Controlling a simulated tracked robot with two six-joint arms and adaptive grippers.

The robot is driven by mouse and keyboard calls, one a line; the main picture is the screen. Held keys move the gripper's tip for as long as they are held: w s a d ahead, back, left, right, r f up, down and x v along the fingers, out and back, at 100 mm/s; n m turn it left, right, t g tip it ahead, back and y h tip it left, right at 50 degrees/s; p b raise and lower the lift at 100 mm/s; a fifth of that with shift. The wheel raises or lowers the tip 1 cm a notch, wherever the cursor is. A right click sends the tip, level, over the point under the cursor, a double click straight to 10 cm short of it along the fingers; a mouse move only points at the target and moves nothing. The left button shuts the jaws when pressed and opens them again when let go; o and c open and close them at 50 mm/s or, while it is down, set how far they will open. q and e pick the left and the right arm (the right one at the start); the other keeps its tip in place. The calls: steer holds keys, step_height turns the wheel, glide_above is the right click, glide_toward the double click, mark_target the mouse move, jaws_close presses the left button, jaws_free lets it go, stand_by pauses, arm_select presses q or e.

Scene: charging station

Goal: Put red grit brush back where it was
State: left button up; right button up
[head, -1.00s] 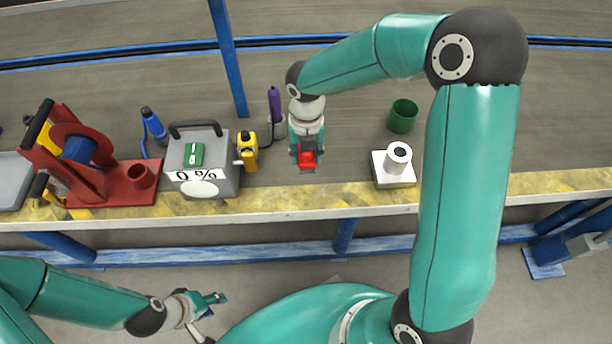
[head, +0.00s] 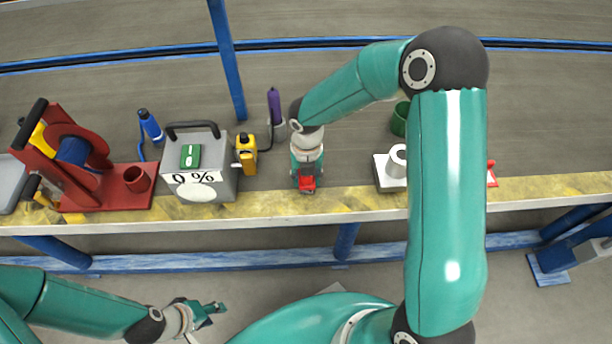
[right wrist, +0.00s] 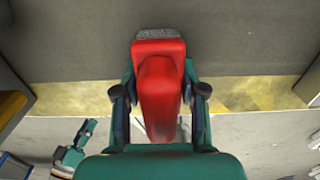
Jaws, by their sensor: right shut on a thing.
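The red grit brush (head: 307,184) is in my right gripper (head: 307,176), near the yellow front strip of the bench in the head view. In the right wrist view the red brush (right wrist: 158,85) stands between the two fingers, with a grey rough end at the top. My right gripper (right wrist: 160,110) is shut on it. Whether the brush touches the bench is unclear. My left gripper (head: 208,310) hangs in front of the bench, away from the brush; its finger opening is too small to judge.
A grey box marked 0 % (head: 203,180) and a yellow tool (head: 246,155) stand left of the brush. A white holder (head: 384,176) and green cup (head: 399,118) stand right. A red item (head: 491,174) shows partly behind my right arm. Bench between yellow tool and white holder is mostly clear.

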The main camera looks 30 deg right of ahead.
steer(key=o, duration=1.1)
steer(key=shift+f, duration=0.1)
step_height(320, 180, up, 12)
steer(key=p, duration=0.3)
steer(key=shift+p, duration=0.35)
